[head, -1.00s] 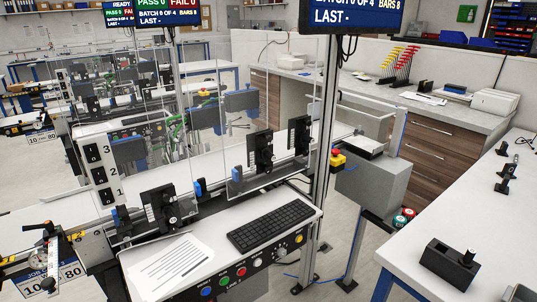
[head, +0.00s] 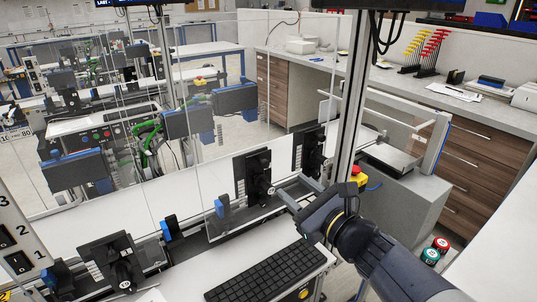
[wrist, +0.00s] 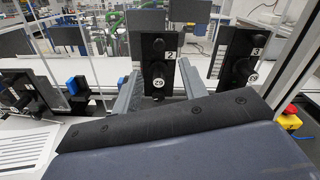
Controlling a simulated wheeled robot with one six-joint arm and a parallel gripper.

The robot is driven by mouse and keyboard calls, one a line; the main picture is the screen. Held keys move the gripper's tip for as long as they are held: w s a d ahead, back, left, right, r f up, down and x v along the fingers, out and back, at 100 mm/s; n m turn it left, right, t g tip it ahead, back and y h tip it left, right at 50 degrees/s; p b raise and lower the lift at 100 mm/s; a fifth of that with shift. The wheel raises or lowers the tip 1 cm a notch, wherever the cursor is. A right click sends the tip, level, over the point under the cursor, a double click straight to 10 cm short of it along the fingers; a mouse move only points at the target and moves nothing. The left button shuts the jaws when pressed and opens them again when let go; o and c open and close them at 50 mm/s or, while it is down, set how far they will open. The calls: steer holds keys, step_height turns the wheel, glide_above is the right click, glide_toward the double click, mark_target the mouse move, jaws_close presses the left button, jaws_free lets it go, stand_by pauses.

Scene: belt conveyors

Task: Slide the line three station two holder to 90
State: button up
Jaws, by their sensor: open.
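The station two holder is a black upright plate with a round knob and a "2" label, standing on the near rail in the head view (head: 253,176). It also shows in the wrist view (wrist: 154,48), its knob tag facing me. My gripper (head: 292,188) is open and empty, just right of the holder's knob in the head view. In the wrist view its two grey fingers (wrist: 158,88) appear either side of the knob; I cannot tell whether they touch it. No scale reading on the rail is legible.
Station three's holder (head: 309,149) stands close to the right, station one's (head: 113,262) to the left. Clear panels and a metal post (head: 349,95) rise nearby. A keyboard (head: 266,279) lies in front, and a red stop button (head: 358,174) sits right of my gripper.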

mark_target(266, 165)
steer(key=p+x, duration=0.1)
steer(key=x, duration=0.9)
steer(key=shift+w+a, duration=0.2)
steer(key=shift+a, duration=0.1)
jaws_close()
